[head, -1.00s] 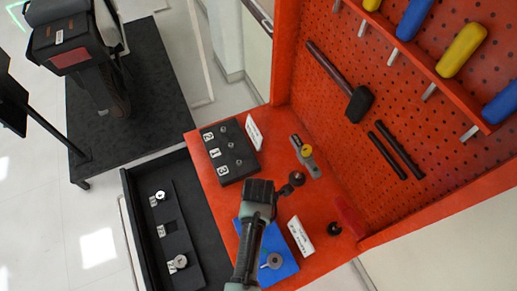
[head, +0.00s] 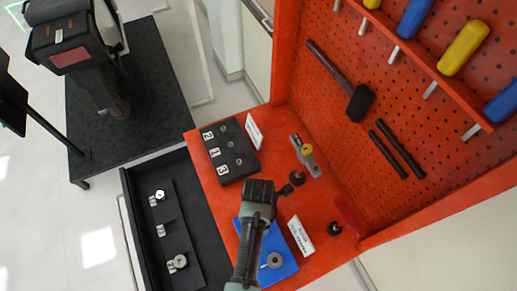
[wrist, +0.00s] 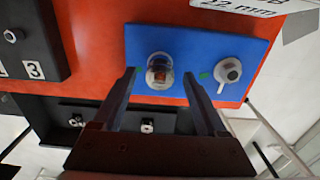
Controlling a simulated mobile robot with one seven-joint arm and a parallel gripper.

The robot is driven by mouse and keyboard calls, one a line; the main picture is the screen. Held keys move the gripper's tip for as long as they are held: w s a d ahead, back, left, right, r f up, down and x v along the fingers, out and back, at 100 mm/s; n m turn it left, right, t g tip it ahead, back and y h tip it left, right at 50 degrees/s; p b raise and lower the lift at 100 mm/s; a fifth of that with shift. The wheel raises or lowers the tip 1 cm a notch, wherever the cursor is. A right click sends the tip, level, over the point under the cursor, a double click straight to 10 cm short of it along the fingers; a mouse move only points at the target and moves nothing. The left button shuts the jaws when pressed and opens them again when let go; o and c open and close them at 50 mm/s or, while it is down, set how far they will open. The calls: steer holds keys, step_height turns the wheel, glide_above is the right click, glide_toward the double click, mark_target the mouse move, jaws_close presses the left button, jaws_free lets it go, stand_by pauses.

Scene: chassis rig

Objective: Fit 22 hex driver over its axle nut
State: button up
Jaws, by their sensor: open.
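My gripper (wrist: 160,72) is open above the blue plate (wrist: 205,48), its two fingers on either side of a round shiny metal piece (wrist: 159,64) with a brownish centre. This piece looks like the hex driver, standing at the plate's left part. I cannot tell whether it sits over an axle nut, as anything below it is hidden. In the head view my gripper (head: 260,190) and arm cover that part of the plate. A grey round fitting (wrist: 228,72) sits on the plate's right part and also shows in the head view (head: 273,261).
The open drawer (head: 140,215) at left holds metal pieces at its ends; its middle place looks empty. A black numbered block (head: 225,165) stands on the red bench. A white sign (head: 300,236), a dark knob (head: 297,178) and a grey fixture (head: 307,160) are close to the arm.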

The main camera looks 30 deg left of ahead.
steer(key=shift+r, duration=0.1)
step_height(320, 180, up, 13)
steer(key=b, duration=0.1)
stand_by(0.4)
